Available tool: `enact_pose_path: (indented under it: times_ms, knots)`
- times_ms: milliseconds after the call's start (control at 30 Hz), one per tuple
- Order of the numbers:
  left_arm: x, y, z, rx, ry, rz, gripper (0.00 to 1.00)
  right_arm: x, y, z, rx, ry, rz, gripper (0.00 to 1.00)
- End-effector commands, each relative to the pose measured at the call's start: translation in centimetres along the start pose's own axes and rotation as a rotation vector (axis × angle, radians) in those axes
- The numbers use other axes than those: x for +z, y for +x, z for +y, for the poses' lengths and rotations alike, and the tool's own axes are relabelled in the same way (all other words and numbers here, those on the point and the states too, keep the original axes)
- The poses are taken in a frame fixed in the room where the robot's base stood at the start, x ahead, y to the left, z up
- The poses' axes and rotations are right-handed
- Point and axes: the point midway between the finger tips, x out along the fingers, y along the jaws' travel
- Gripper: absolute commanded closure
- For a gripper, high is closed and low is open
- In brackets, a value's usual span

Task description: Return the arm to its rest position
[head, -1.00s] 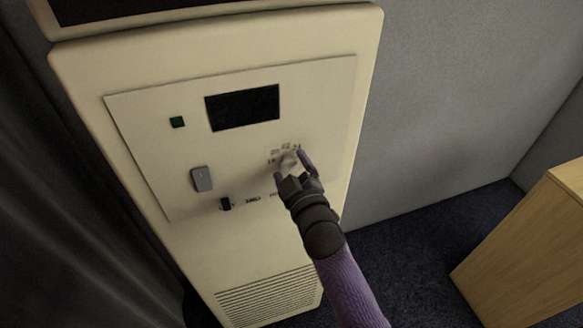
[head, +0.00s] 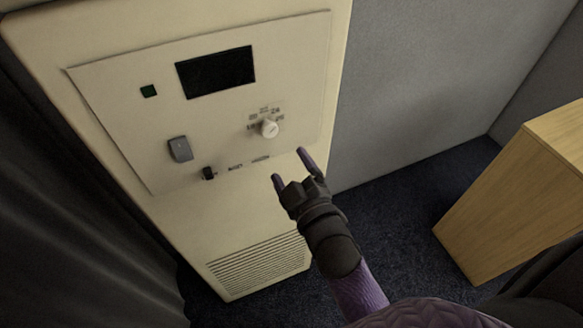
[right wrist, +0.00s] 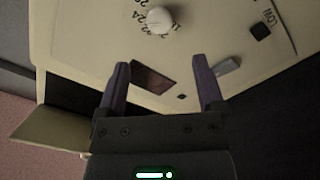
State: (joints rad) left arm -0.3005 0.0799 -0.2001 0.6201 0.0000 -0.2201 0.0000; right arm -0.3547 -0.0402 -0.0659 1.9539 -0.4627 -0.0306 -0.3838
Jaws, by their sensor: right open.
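My right gripper (head: 289,165) is open and empty, in front of the lower right of a cream machine's control panel (head: 130,100). It is apart from the white round knob (head: 269,128), which sits up and to the left of it in the head view. In the right wrist view the two purple fingers of the gripper (right wrist: 161,78) are spread, and the knob (right wrist: 159,20) shows beyond them with nothing between the fingertips. My left gripper is not in view.
A wooden cabinet (head: 510,190) stands at the right. Dark curtain (head: 70,220) hangs at the left. Dark carpet (head: 400,225) lies between machine and cabinet.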

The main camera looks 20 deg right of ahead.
Motion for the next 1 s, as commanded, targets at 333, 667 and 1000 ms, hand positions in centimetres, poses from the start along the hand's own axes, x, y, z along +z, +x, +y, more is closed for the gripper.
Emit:
enact_pose_path:
  times_ms: [333,667,1000]
  knots:
    - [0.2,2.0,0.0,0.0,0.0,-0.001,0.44,3.7,-0.2,-4.2,-0.077,0.044,-0.062,0.13]
    - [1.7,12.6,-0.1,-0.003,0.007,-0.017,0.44,27.0,-11.5,-28.1,-0.525,0.325,-0.635,0.13]
    - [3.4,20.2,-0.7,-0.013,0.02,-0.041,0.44,42.2,-31.3,-38.0,-0.712,0.451,-1.292,0.13]
